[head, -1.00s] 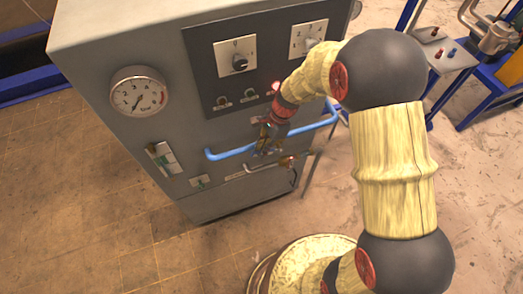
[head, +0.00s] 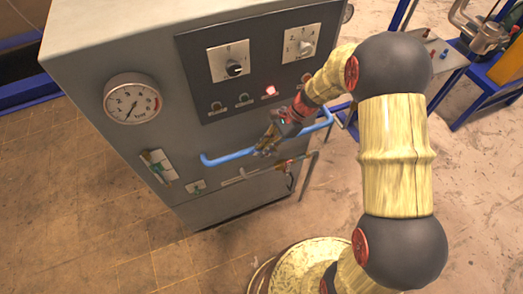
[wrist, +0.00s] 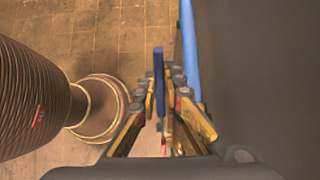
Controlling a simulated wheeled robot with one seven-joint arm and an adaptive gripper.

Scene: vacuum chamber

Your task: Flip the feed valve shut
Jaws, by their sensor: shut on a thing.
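In the wrist view a narrow dark-blue lever (wrist: 158,68) stands between the fingers of my gripper (wrist: 161,92), which are closed on it from both sides. I take it for the feed valve's handle; the valve body is hidden. In the head view my gripper (head: 266,148) is at the front of the grey cabinet (head: 160,60), by the middle of the light-blue pipe (head: 228,156). The lever is too small and covered there to make out. A thin grey pipe with a small red-and-brass fitting (head: 283,165) runs just below my gripper.
A blue-framed bench (head: 482,75) stands at the right. The floor at the left is clear.

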